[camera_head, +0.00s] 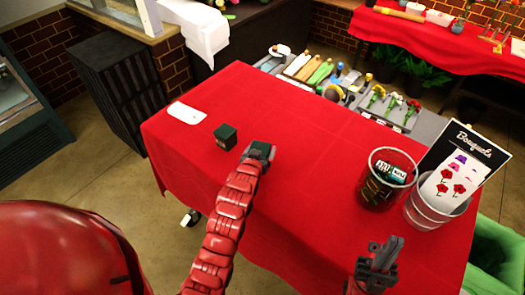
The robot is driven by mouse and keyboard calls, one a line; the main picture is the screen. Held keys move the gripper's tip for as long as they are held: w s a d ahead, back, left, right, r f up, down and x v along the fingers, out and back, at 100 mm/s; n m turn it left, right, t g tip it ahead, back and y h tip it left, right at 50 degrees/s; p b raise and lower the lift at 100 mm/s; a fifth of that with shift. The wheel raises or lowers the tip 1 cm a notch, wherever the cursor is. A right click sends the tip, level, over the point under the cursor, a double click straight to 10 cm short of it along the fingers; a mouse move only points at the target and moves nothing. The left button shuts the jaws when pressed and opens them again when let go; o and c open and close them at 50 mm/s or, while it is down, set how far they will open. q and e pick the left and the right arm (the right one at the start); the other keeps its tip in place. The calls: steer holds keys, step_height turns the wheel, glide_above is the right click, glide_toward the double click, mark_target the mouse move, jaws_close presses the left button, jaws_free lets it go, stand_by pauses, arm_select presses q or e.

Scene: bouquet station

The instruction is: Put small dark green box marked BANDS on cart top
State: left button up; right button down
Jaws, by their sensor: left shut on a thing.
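My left gripper (258,152) is low over the red-covered top (310,135), shut on a small dark green block-like thing (262,147). Its marking is not readable, and I cannot tell whether it touches the cloth. A second small dark green box (226,138) sits on the cloth just left of this gripper; I cannot read a label on it either. My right gripper (384,252) is over the front right of the red cloth, with nothing visible in it; its jaw gap is unclear. I cannot tell which surface is the cart top; a caster (190,217) shows below the red cloth.
A white flat object (186,113) lies at the cloth's left. A clear container (387,180) with labelled items and a metal bucket (435,209) with a Bouquets sign (462,155) stand right. Trays of tools and flowers (330,85) lie behind. The middle cloth is clear.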

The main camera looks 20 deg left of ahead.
arm_select(q)
steer(key=shift+w+a, duration=0.2)
steer(key=shift+w, duration=0.7)
step_height(320, 180, down, 4)
steer(key=shift+r, duration=0.2)
